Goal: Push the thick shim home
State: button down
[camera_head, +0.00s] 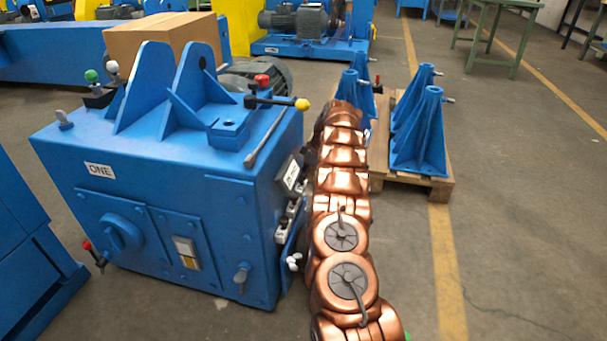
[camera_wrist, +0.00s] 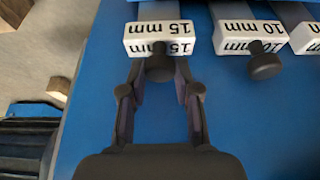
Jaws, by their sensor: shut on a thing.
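The thick shim, a grey bar with a white end block marked "15 mm" (camera_wrist: 140,40), is at the top middle of the wrist view. A dark round knob (camera_wrist: 159,70) sticks out of its block. My gripper (camera_wrist: 160,76) is shut on this knob, one finger on each side. The shim's far end runs out of the picture, so how deep it sits is hidden. In the head view my copper-coloured arm reaches along the right side of the blue machine (camera_head: 150,220), and my gripper cannot be made out there.
A shim marked "10 mm" (camera_wrist: 232,38) with its own dark knob sits just right of the thick one. Another white block (camera_wrist: 306,38) is cut by the right edge. A pallet (camera_head: 410,181) with blue brackets stands right of my arm. Open floor (camera_head: 530,240) lies further right.

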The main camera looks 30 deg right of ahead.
aim_at(304, 184)
notch_tip(304, 184, down, 5)
jog(key=shift+r+b, duration=0.1)
jog(key=shift+b, duration=0.2)
jog(key=c, duration=0.9)
grip_release()
jog(key=shift+o, duration=0.4)
jog(key=v, duration=1.2)
